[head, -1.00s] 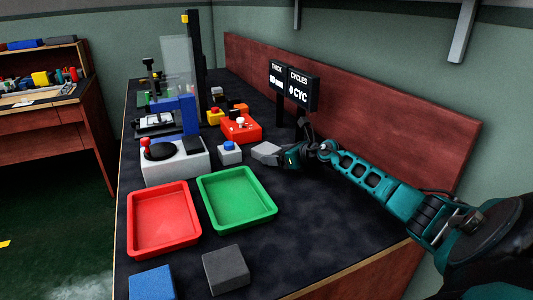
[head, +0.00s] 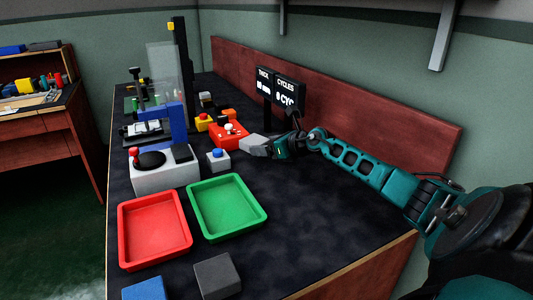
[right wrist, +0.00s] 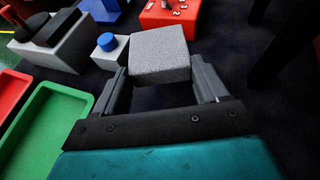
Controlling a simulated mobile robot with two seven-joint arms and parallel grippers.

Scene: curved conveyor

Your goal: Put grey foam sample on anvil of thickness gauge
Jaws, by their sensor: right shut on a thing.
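The grey foam sample (head: 254,146) is held in my right gripper (head: 268,147), whose fingers are shut on its two sides. In the right wrist view the grey block (right wrist: 160,54) sits between the two fingers (right wrist: 160,72). It is above the dark bench, right of the blue-button box. What looks like the thickness gauge is a light grey box (head: 170,180) with a round black anvil disc (head: 150,160) and a red-knobbed lever, left of the sample. The anvil is empty and apart from the sample. My left gripper is not in view.
A small blue-button box (head: 218,161) stands between gauge and sample. A red control box (head: 230,135) lies behind. A green tray (head: 229,207) and a red tray (head: 155,231) are in front, both empty. A dark grey block (head: 217,277) and blue block (head: 144,289) lie nearer.

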